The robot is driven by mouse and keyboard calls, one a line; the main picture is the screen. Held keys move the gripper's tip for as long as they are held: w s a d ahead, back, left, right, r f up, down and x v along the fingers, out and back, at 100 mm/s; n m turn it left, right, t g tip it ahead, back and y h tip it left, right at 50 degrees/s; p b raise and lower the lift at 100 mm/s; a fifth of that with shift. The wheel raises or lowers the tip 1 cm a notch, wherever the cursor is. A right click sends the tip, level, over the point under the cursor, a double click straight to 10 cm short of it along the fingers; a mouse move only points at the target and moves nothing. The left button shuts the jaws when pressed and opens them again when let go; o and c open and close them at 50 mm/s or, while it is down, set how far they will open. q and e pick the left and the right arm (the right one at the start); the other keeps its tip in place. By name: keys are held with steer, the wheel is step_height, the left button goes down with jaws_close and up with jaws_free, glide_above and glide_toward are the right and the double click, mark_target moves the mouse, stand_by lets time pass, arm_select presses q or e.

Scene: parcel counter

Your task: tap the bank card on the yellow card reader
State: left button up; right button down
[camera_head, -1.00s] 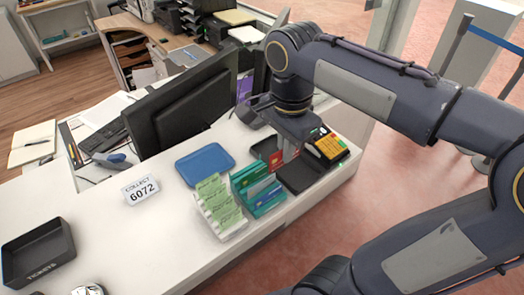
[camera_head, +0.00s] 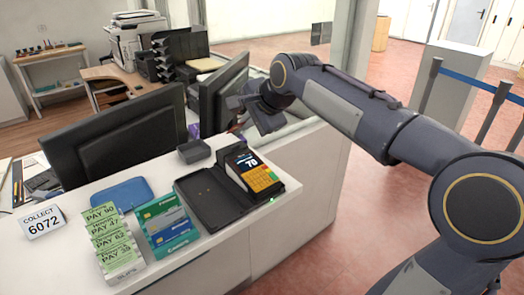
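The yellow card reader (camera_head: 262,178) stands near the right end of the counter; its dark screen shows 70. A rack of bank cards (camera_head: 165,222), teal and blue, stands to its left on the counter. My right gripper (camera_head: 266,120) is raised behind and above the reader, apart from it. Its fingertips are too small and dark to tell whether they are open or hold a card. My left gripper is out of view.
A black open folder or tray (camera_head: 208,198) lies left of the reader. Green pay slips (camera_head: 112,240), a blue tray (camera_head: 120,194) and a COLLECT 6072 sign (camera_head: 42,222) are farther left. Monitors (camera_head: 118,140) stand behind. A small dark box (camera_head: 194,151) sits near the back edge.

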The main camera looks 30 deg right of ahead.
steer(key=shift+w+d, duration=0.2)
steer(key=shift+d, duration=0.1)
steer(key=shift+f, duration=0.15)
steer(key=shift+w+a+f+b, duration=0.1)
steer(key=shift+f+b, duration=0.45)
steer(key=shift+b, duration=0.2)
steer(key=b, duration=0.6)
glide_above(250, 166)
step_height(250, 166, down, 7)
steer(key=shift+r, duration=0.2)
steer(key=shift+r, duration=0.15)
step_height(250, 166, up, 7)
steer(key=p, duration=0.6)
steer(key=shift+p, duration=0.4)
